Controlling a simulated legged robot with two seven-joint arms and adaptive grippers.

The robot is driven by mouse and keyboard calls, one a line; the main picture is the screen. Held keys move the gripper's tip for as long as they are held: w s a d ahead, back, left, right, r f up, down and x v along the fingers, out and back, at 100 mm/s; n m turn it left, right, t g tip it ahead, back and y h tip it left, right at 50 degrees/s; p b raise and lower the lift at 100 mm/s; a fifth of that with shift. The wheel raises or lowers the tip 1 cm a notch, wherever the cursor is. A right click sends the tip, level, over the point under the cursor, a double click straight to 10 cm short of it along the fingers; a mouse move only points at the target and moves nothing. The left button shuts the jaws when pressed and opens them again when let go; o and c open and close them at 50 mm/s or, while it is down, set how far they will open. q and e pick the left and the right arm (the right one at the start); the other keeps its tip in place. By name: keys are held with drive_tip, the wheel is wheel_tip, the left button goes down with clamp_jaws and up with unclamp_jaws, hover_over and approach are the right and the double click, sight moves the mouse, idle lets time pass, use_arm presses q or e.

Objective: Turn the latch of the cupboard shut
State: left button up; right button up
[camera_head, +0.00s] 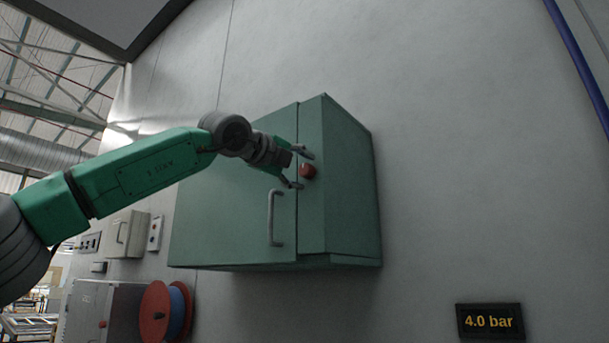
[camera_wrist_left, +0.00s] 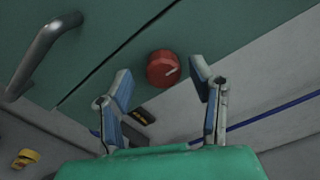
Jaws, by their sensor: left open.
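A green cupboard (camera_head: 340,190) hangs on the grey wall, its door (camera_head: 225,215) flush with the front as far as I can see. The latch is a round red knob (camera_head: 308,171) on the narrow front strip beside the door edge. In the left wrist view the red knob (camera_wrist_left: 163,68) carries a pale mark and lies ahead, between the lines of the two fingers. My left gripper (camera_head: 299,168) is open at the knob, one finger above and one below it. It also shows in the left wrist view (camera_wrist_left: 160,85), empty. My right gripper is not in view.
A bar handle (camera_head: 275,218) stands out from the door below left of the knob; it shows in the left wrist view too (camera_wrist_left: 42,55). A red reel (camera_head: 163,312), wall boxes (camera_head: 127,233) and a "4.0 bar" display (camera_head: 489,321) are lower down. The wall right of the cupboard is clear.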

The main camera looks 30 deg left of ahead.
use_arm(q)
drive_tip(key=s+a, duration=0.1)
drive_tip(key=s, duration=0.9)
drive_tip(key=shift+s+a, duration=0.15)
drive_tip(key=shift+s, duration=0.15)
drive_tip(key=shift+f, duration=0.1)
